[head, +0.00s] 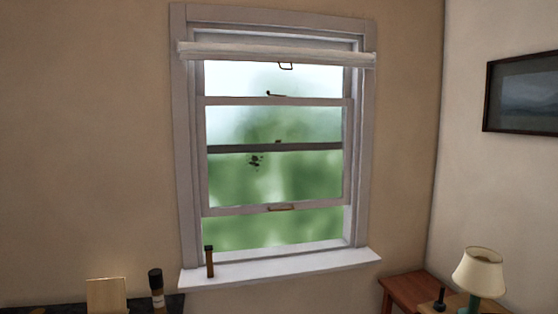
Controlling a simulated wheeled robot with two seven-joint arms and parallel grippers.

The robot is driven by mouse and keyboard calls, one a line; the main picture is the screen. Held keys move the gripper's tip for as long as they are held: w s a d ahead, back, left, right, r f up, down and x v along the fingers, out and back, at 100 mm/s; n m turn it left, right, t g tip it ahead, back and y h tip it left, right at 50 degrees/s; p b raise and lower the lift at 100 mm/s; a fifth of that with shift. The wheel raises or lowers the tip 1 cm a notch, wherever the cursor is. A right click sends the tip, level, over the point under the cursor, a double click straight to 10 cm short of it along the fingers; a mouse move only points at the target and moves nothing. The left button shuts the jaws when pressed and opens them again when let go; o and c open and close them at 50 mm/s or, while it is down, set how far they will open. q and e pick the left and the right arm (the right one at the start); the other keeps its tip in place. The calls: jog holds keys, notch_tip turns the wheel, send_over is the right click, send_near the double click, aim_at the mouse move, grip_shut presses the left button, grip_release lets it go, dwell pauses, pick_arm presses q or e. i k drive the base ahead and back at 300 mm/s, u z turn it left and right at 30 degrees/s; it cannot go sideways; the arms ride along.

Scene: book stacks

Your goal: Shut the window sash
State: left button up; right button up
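The white-framed window (184,150) is in the wall in the middle of the head view. Its lower sash (235,211) is raised, leaving an open gap between its bottom rail and the sill (300,263). A brownish handle (281,207) is on the bottom rail. A small catch (275,94) is on the sash's top rail. A dark rail (300,147) shows through the glass behind it. A rolled white blind (275,52) hangs across the top with a small pull ring (286,66). Neither of my grippers is in view.
A slim brown bottle (209,263) stands at the sill's left end. Below left, a dark surface (50,310) holds a dark-capped bottle (156,290) and a tan board (106,295). A lamp (478,273) and reddish table (405,286) are lower right. A picture (522,95) hangs right.

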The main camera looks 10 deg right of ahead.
aim_at(207, 211)
jog(key=z, duration=0.5)
jog(key=i, duration=0.75)
jog(key=z, duration=0.45)
jog(key=i, duration=1.35)
jog(key=u, duration=0.6)
